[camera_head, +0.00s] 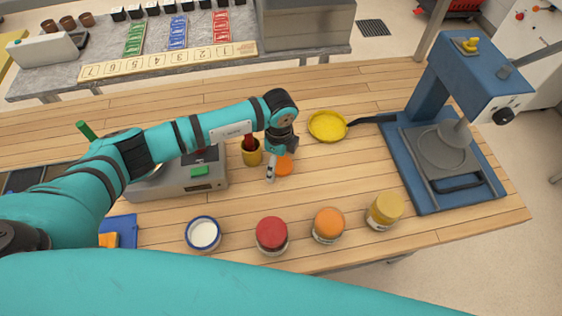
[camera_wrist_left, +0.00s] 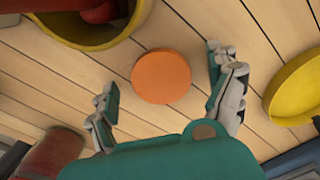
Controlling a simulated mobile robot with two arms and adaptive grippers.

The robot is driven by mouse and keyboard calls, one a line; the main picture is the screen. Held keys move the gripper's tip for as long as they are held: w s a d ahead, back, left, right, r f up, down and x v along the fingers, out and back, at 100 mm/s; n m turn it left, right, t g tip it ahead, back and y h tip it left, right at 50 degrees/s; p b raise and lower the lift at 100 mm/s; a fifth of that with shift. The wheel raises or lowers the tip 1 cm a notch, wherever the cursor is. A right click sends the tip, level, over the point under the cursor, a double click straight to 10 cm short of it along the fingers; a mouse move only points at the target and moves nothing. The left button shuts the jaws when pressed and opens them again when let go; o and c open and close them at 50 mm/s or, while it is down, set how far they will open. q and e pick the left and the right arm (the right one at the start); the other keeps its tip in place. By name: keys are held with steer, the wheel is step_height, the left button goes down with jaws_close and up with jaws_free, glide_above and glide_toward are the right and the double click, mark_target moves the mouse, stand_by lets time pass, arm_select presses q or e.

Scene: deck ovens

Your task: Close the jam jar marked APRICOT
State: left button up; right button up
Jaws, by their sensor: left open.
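A flat orange disc, like a jar lid (camera_head: 284,167), lies on the wooden table. It also shows in the left wrist view (camera_wrist_left: 161,76), between the two fingers. My left gripper (camera_head: 279,160) is open and empty above it, with one finger on each side. Near the table's front edge stand a jar with an orange top (camera_head: 328,222), a jar with a red top (camera_head: 271,233) and a jar with a yellow top (camera_head: 387,207). Their labels are too small to read, so I cannot tell which is marked APRICOT. My right gripper is not in view.
A yellow pot (camera_head: 251,156) stands close left of the disc, and a yellow pan (camera_head: 327,126) lies to its right. A blue-rimmed white container (camera_head: 203,234) stands left of the jars. A grey appliance (camera_head: 178,182) and a blue press (camera_head: 436,148) flank the clear middle.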

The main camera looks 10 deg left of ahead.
mark_target(280, 163)
arm_select(q)
steer(key=c, duration=0.9)
steer(key=shift+c, duration=0.2)
step_height(280, 163, up, 10)
steer(key=b, duration=0.3)
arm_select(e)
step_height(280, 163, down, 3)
